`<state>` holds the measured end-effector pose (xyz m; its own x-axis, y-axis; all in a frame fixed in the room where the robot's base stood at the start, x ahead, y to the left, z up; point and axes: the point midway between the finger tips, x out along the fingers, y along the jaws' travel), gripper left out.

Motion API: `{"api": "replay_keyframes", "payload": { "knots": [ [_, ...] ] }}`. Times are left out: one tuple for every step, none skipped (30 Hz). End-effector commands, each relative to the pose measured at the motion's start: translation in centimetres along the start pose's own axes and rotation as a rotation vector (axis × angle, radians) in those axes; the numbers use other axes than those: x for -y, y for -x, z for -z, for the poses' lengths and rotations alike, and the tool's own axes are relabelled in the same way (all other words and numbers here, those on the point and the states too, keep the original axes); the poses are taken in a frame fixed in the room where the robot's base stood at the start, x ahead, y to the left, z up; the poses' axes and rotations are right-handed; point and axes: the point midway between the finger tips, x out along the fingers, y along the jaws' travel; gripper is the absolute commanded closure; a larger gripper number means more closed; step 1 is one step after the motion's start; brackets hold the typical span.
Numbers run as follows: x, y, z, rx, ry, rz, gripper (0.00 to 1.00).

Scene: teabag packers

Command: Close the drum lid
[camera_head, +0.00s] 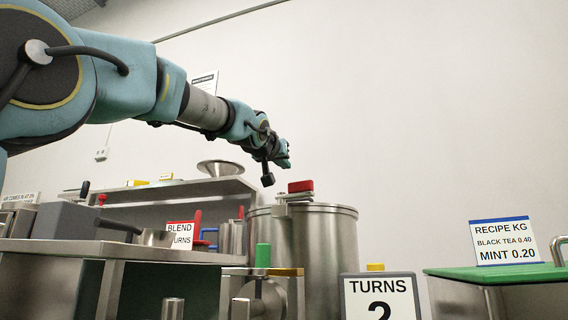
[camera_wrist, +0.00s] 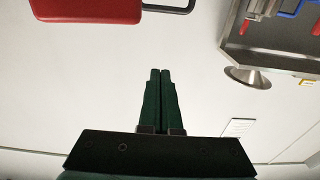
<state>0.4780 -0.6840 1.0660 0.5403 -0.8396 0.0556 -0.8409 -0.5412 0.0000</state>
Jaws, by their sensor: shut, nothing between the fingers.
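A large steel drum (camera_head: 325,250) stands in the middle of the head view, with a rim around its top. A red block-shaped grip (camera_head: 300,186) sits on a metal bracket at the drum's top edge. The camera is too low to show the lid's upper face, so I cannot tell how the lid sits. My gripper (camera_wrist: 160,72) is shut and empty, its dark green fingers together in the wrist view. In the head view my arm's end hangs above and left of the red grip, apart from it. A red part (camera_wrist: 85,8) shows at the wrist view's top left.
A steel bench (camera_head: 130,250) with a funnel (camera_head: 220,168) and a "BLEND TURNS" sign (camera_head: 180,236) is at left. A "TURNS 2" sign (camera_head: 380,298) stands in front of the drum. A green-topped counter (camera_head: 500,273) with a recipe card (camera_head: 505,242) is at right. Air above the drum's right is clear.

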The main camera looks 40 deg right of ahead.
Motion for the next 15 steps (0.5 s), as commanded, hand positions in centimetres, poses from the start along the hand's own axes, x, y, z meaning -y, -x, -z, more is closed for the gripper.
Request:
{"api": "replay_keyframes", "payload": {
  "knots": [
    [0.1, -0.2, 1.1, 0.0, 0.0, 0.001, 1.0],
    [0.1, -0.3, 1.4, 0.0, 0.0, 0.001, 1.0],
    [0.2, -0.4, 1.8, 0.0, 0.0, 0.001, 1.0],
    [0.2, -0.5, 2.0, 0.0, 0.0, 0.001, 1.0],
    [0.2, -0.6, 2.3, 0.0, 0.0, 0.001, 1.0],
    [0.2, -0.1, 1.5, 0.001, -0.001, 0.001, 1.0],
    [0.1, 0.4, 0.9, 0.0, -0.001, -0.001, 1.0],
    [0.1, 0.9, 0.6, 0.0, -0.001, -0.001, 1.0],
    [0.1, 1.4, 0.1, 0.0, -0.001, -0.001, 1.0],
    [0.2, 1.8, -0.2, 0.001, -0.001, -0.001, 1.0],
    [0.2, 2.3, -0.6, -0.001, -0.001, 0.0, 1.0],
    [0.2, 2.9, -1.1, 0.0, -0.001, 0.0, 1.0],
    [0.2, 3.4, -1.3, -0.001, 0.0, -0.001, 1.0],
    [0.2, 3.8, -1.7, -0.001, -0.001, -0.001, 1.0],
    [0.2, 4.4, -2.2, -0.001, 0.0, 0.0, 1.0]
  ]
}}
